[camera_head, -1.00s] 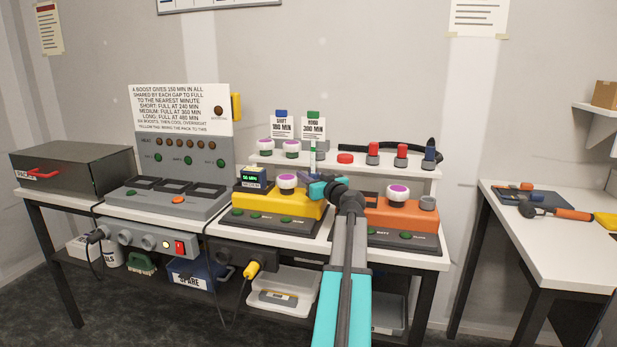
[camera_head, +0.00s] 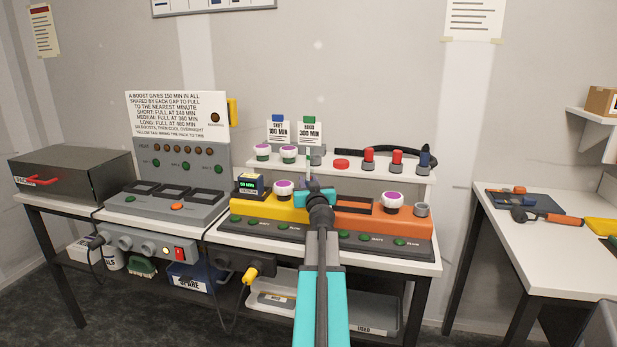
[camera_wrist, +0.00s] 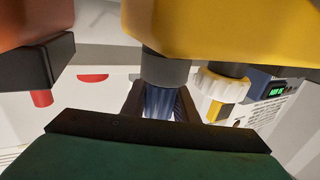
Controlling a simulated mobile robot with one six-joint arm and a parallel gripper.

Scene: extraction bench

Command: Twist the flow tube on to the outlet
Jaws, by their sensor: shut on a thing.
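In the wrist view my gripper (camera_wrist: 159,108) is shut on a blue ribbed piece (camera_wrist: 160,101), which appears to be the lower end of the flow tube. This piece meets the grey round outlet (camera_wrist: 166,69) of the yellow unit (camera_wrist: 220,28) end to end; I cannot tell whether it is seated. In the head view my gripper (camera_head: 312,190) is over the right end of the yellow unit (camera_head: 262,208) and hides that outlet. A thin pale upright tube (camera_head: 308,165) rises there, probably the flow tube.
Close on the right is the orange unit (camera_head: 385,219). A white purple-topped knob (camera_head: 283,189) is close on the left, beside the display (camera_head: 249,184). Behind, a raised shelf (camera_head: 350,171) holds a red disc, capped pieces and a dark hose (camera_head: 385,150).

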